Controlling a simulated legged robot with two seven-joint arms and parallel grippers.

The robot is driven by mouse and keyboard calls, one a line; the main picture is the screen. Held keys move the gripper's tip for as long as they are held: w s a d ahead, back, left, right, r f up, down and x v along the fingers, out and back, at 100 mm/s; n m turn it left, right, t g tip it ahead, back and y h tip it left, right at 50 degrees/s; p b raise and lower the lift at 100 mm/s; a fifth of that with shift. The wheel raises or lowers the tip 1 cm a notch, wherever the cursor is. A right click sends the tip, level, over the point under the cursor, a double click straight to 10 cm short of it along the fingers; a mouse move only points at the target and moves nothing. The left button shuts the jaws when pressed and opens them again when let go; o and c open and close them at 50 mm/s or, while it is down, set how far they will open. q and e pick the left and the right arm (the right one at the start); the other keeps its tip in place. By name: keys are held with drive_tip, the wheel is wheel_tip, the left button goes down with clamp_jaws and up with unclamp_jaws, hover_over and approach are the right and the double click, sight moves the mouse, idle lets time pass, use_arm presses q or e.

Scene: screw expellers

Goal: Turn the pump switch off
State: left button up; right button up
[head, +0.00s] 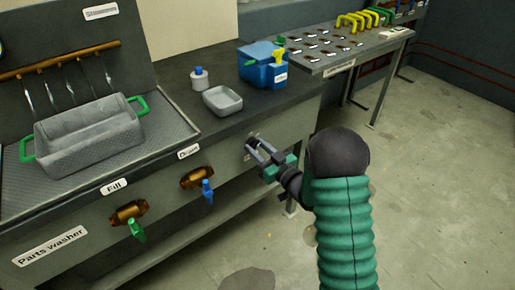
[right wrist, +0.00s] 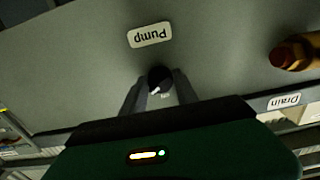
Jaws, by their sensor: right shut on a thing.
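The pump switch is a small black round knob (right wrist: 159,77) with a white mark, on the grey front panel of the parts washer (head: 60,235). A "Pump" label (right wrist: 150,35) shows upside down above it in the right wrist view. My right gripper (head: 257,150) is at the panel, with its two fingers (right wrist: 160,92) on either side of the knob, shut on it. A tiny label beside the knob is too small to read. In the head view the gripper mostly hides the knob. My left gripper is not in view.
Left of the switch are the drain valve with a blue handle (head: 207,192) and the fill valve with a green handle (head: 137,230). A grey basket (head: 90,140), a small tray (head: 222,100) and a blue box (head: 263,66) stand on top. The floor at right is clear.

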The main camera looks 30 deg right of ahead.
drive_tip(key=shift+f, duration=0.15)
clamp_jaws()
drive_tip(key=shift+s+f+n+b, duration=0.1)
drive_tip(key=shift+n+b, duration=1.3)
drive_tip(key=shift+n, duration=1.5)
drive_tip(key=shift+f+n+b, duration=0.1)
drive_tip(key=shift+n+b, duration=1.3)
drive_tip(key=shift+n, duration=1.5)
drive_tip(key=o, duration=1.2)
unclamp_jaws()
drive_tip(key=shift+r, duration=0.1)
drive_tip(key=shift+d, duration=0.1)
drive_tip(key=shift+r, duration=0.15)
